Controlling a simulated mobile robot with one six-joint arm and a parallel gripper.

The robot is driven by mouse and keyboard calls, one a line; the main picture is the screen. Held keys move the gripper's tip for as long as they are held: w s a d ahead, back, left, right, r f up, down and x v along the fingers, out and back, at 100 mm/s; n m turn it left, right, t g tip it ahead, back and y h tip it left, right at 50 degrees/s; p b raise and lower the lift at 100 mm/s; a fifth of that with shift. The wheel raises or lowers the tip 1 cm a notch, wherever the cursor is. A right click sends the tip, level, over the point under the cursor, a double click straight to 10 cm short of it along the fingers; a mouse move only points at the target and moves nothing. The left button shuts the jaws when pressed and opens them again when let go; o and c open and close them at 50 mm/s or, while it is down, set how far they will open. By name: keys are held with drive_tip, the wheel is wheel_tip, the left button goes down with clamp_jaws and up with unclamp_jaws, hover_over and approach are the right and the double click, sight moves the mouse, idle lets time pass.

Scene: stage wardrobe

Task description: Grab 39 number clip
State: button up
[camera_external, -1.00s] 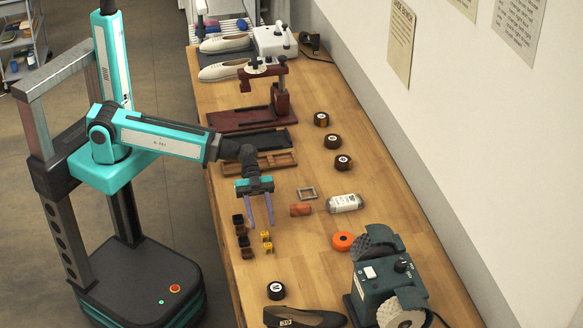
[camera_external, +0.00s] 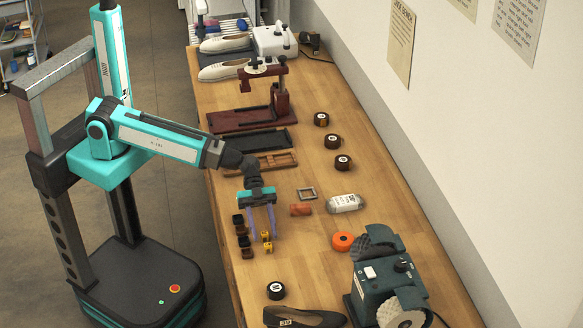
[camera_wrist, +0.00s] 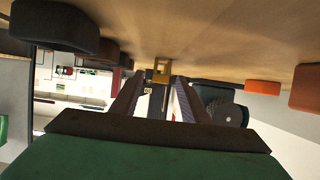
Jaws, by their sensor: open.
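Two small yellow clips stand close together on the bench in the external view, the upper one (camera_external: 265,236) and the lower one (camera_external: 268,247). I cannot read a number on either. My gripper (camera_external: 263,230) is open, pointing down, with its purple fingers at the upper clip. In the wrist view a yellow clip (camera_wrist: 161,71) shows between the tips of my open gripper (camera_wrist: 159,88); contact cannot be told. The second clip may be hidden behind it there. A dark shoe (camera_external: 312,317) near the front edge bears a tag that seems to read 39.
Dark brown blocks (camera_external: 242,242) stand just left of the clips.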

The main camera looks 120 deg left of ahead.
drive_tip(key=shift+x, duration=0.85)
clamp_jaws()
